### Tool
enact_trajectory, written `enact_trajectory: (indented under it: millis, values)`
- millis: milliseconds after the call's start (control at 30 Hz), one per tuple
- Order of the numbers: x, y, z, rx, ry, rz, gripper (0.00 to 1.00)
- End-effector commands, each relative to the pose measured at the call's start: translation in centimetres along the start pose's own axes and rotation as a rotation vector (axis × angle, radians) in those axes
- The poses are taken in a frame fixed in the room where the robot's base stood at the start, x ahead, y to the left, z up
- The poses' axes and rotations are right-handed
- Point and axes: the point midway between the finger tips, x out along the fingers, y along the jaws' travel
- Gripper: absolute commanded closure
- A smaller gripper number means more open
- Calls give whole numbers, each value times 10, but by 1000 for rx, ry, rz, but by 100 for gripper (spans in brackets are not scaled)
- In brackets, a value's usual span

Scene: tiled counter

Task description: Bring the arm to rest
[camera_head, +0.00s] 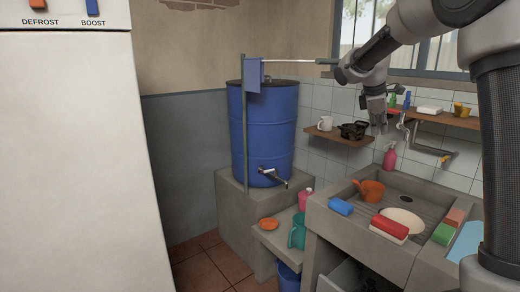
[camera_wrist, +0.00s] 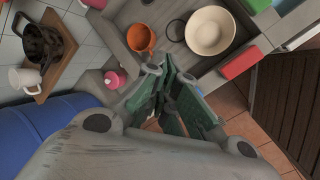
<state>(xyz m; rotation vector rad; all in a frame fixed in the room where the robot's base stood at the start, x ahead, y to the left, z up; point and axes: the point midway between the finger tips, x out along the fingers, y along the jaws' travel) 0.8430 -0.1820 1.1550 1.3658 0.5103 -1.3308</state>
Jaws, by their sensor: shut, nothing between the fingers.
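My arm reaches in from the right of the head view. My gripper (camera_head: 378,128) points down and hangs in the air, over the sink side of the room and in front of the wall shelf. In the wrist view my gripper (camera_wrist: 166,72) shows its green-grey fingers drawn together with nothing held. It touches no object that I can see.
The concrete sink (camera_head: 345,232) holds an orange dipper (camera_head: 369,190) and a pale bowl (camera_head: 402,221). A blue barrel (camera_head: 265,130) stands left. A wooden shelf (camera_head: 338,136) carries a white mug (camera_head: 325,123) and a dark pot (camera_head: 354,130). A white fridge (camera_head: 75,160) fills the left.

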Motion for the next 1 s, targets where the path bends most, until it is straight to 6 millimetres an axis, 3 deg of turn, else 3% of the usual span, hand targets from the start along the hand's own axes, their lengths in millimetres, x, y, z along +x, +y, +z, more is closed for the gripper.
enact_trajectory:
  millis: [33, 100, 300, 400, 500, 633, 800, 1000]
  values:
    - [-7, -35, 13, 162, 22, -46, 100]
    - [-17, -85, 29, 398, 47, -116, 100]
    - [-46, -224, 71, 940, 92, -285, 100]
    - [-56, -284, 86, 1109, 120, -343, 100]
    - [-63, -329, 98, 1183, 166, -367, 100]
    - [-71, -358, 110, 1219, 230, -345, 100]
    - [-85, -358, 119, 1241, 295, -294, 100]
    - [-87, -358, 120, 1243, 300, -289, 100]
